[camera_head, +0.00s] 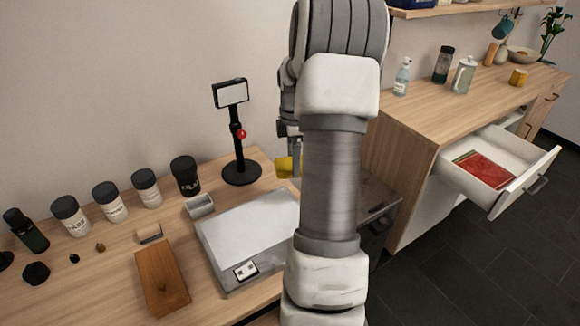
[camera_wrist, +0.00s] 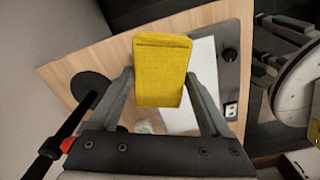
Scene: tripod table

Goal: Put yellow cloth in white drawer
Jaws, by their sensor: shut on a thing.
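The yellow cloth (camera_wrist: 162,72) is a folded block held between the two fingers of my gripper (camera_wrist: 162,88) in the wrist view. In the head view a small part of the cloth (camera_head: 284,167) shows left of my arm, above the table, and my gripper (camera_head: 296,150) is mostly hidden behind the arm. The white drawer (camera_head: 520,190) is pulled out of the wooden cabinet at the right. A red book or packet (camera_head: 484,169) lies inside it. My gripper is well to the left of the drawer.
A wooden table (camera_head: 115,270) holds a grey-white flat device (camera_head: 245,230), a black stand (camera_head: 240,172), a wooden block (camera_head: 162,282) and several dark-lidded jars. The cabinet top (camera_head: 440,108) carries bottles and a yellow item (camera_head: 518,77). Dark floor lies below the drawer.

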